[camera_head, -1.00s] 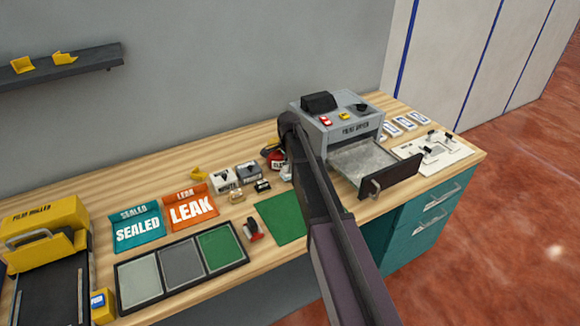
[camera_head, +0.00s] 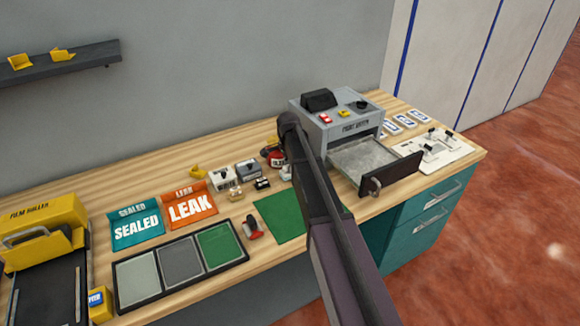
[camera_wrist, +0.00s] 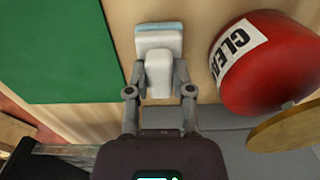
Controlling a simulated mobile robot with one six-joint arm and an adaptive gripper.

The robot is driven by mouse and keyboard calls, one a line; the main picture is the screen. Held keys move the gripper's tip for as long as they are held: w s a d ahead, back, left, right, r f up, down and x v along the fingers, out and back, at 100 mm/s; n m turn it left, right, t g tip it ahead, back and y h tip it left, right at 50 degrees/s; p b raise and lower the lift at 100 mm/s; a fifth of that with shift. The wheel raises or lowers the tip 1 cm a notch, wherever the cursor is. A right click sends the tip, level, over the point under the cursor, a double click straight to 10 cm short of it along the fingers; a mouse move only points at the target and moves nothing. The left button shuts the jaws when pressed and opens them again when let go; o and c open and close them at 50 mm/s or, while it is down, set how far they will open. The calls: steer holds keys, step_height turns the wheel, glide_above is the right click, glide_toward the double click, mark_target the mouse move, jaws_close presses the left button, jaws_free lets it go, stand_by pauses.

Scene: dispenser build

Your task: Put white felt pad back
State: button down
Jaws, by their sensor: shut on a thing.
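The white felt pad (camera_wrist: 158,42) shows in the wrist view as a white block with a wider white head and a pale blue far edge. My gripper (camera_wrist: 160,76) is shut on its narrower near part, one finger on each side. The pad is over or on the wooden bench; I cannot tell if it touches.
A red round container (camera_wrist: 268,62) with a "CLEA..." label is close right of the pad. A green mat (camera_wrist: 65,45) lies to the left. In the head view, a grey machine (camera_head: 340,122) has its drawer (camera_head: 372,160) out, right of my arm. A three-panel tray (camera_head: 180,268) lies front left.

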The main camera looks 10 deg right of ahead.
steer(key=shift+f+b, duration=0.4)
steer(key=shift+f, duration=0.1)
stand_by(0.3)
steer(key=shift+c, duration=2.1)
jaws_free()
steer(key=o, duration=0.4)
steer(key=shift+s+r, duration=0.1)
steer(key=shift+r+p, duration=3.95)
steer(key=shift+p, duration=0.05)
